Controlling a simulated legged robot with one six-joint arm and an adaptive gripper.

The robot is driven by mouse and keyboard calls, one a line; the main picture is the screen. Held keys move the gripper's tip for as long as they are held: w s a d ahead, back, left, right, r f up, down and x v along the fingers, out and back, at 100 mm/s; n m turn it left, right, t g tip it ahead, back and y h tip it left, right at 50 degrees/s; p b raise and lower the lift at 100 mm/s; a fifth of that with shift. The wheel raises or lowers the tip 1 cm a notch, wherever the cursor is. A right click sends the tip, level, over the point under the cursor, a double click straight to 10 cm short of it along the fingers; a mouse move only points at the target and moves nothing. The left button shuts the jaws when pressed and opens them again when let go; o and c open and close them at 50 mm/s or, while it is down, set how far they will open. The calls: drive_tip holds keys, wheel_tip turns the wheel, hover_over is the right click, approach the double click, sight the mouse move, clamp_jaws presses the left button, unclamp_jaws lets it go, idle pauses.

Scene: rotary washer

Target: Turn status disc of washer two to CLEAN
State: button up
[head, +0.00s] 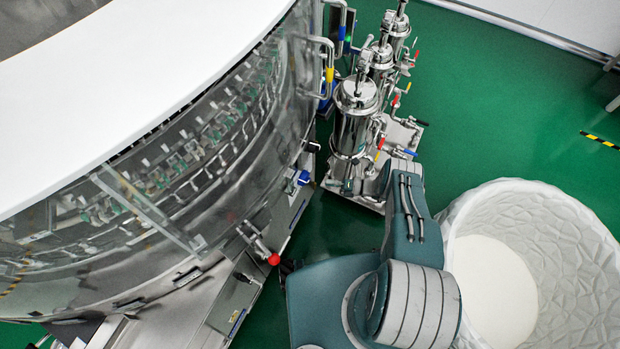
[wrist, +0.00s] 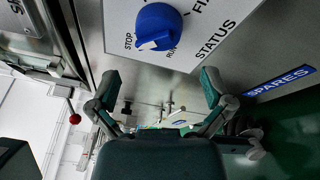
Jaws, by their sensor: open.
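A blue knob-like disc (wrist: 158,25) sits on a white label plate (wrist: 112,20) at the top of the wrist view. STOP, RUN and STATUS are readable, with a cut-off word starting "FI"; no CLEAN label shows. A pale mark is on the disc's lower left edge; I cannot tell its exact setting. My gripper (wrist: 160,86) is open and empty, its two fingertips apart below the disc in the picture, not touching it. In the head view a small blue knob (head: 303,177) shows on the washer's side; the washer's number is not readable.
A large round steel machine (head: 190,160) with a white top fills the left. A red ball-ended lever (head: 274,259) sticks out near my arm. Steel canisters (head: 355,110) stand behind, and a white textured tub (head: 560,250) is at right. A blue SPARES label (wrist: 280,81) is nearby.

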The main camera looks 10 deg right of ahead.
sight(309, 180)
drive_tip(key=s+d+n+t+h, duration=0.15)
drive_tip(key=s+n+t, duration=0.3)
drive_tip(key=n, duration=0.55)
drive_tip(key=shift+t+h, duration=0.45)
drive_tip(key=x, duration=1.1)
drive_tip(key=shift+w+r, duration=0.25)
drive_tip(key=shift+r, duration=0.05)
drive_tip(key=shift+d, duration=0.1)
drive_tip(key=c, duration=0.9)
